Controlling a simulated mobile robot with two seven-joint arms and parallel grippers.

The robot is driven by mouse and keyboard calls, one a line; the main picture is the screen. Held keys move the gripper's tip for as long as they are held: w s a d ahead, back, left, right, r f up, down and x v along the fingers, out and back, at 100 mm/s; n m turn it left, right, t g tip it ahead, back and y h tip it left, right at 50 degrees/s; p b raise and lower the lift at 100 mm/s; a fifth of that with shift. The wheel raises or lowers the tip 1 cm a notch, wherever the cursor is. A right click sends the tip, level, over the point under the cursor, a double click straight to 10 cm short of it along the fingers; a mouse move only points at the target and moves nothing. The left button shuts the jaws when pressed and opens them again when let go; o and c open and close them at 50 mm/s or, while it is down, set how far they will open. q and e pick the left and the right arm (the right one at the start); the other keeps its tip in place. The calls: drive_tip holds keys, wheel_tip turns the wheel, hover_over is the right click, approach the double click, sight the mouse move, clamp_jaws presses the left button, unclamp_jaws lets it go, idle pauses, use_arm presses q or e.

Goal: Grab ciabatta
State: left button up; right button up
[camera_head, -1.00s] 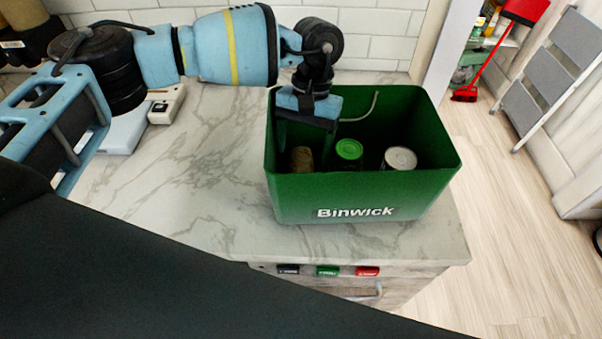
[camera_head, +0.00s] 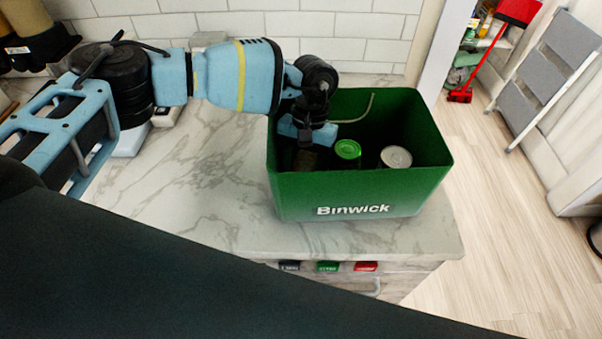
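A green bin (camera_head: 240,160) lettered "Binwick" stands on the marble counter. Its front wall (camera_head: 420,190) faces me. My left gripper (camera_head: 306,145) reaches down into the bin's left part. Its fingers are mostly hidden in shadow, so I cannot tell whether they are open or shut. A brownish item (camera_head: 305,160), possibly the ciabatta, is directly below the gripper and partly covered by it. I cannot tell whether they touch. My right gripper is not in view.
A green-lidded can (camera_head: 347,149) and a silver-topped can (camera_head: 396,157) stand in the bin to the right of the gripper. A tiled wall (camera_head: 340,48) is behind.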

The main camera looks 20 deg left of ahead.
use_arm(q)
drive_tip(key=shift+c, duration=1)
drive_tip(key=shift+r, duration=0.1)
